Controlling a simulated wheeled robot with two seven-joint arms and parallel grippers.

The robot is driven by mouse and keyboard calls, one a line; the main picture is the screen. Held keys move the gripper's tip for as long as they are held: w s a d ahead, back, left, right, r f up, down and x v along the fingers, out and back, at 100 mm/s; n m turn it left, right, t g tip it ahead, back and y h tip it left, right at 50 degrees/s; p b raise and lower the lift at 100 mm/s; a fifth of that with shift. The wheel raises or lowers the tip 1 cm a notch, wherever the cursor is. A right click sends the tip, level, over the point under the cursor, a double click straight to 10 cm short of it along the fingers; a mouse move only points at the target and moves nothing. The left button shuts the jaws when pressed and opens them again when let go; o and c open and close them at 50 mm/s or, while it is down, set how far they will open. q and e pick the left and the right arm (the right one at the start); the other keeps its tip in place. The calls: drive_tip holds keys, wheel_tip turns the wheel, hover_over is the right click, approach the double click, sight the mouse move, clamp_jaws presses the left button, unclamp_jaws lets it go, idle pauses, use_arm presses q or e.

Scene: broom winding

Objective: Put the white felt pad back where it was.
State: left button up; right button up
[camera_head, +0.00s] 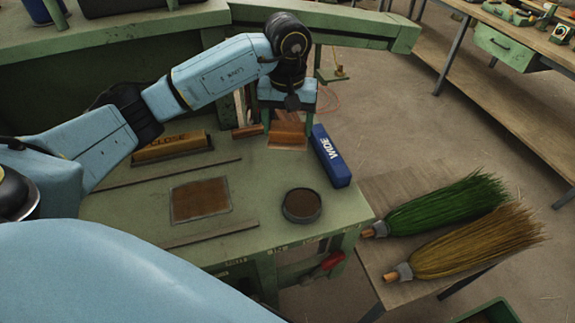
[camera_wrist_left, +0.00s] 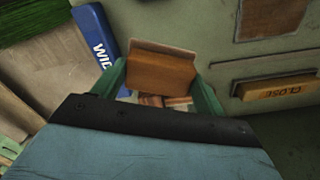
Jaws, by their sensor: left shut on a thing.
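My left gripper (camera_head: 288,118) reaches down over the far part of the green bench. In the left wrist view its green fingers (camera_wrist_left: 162,92) stand on either side of a brown block (camera_wrist_left: 160,75), shut on it. The block has a paler strip along its far edge and also shows below the fingers in the head view (camera_head: 288,137). I cannot make out a white felt pad for certain. A narrow pale upright piece (camera_head: 240,108) shows left of the gripper, partly hidden; I cannot tell what it is. My right gripper is not in view.
A blue block marked WIDE (camera_head: 330,156) lies right of the gripper; a yellow block marked CLOSE (camera_head: 170,147) lies left. A brown square patch (camera_head: 200,199) and a dark round dish (camera_head: 301,206) are nearer. A green broom (camera_head: 445,205) and a straw broom (camera_head: 475,243) lie right.

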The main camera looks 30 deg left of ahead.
sight(285, 141)
use_arm(q)
drive_tip(key=f, duration=0.5)
drive_tip(key=shift+a+f, duration=0.25)
drive_tip(key=shift+a, duration=0.05)
drive_tip(key=shift+w+f, duration=0.1)
drive_tip(key=shift+f, duration=2.2)
drive_tip(key=shift+f, duration=0.1)
drive_tip(key=o, duration=0.9)
wheel_tip(285, 141, up, 12)
drive_tip(key=shift+r, duration=0.15)
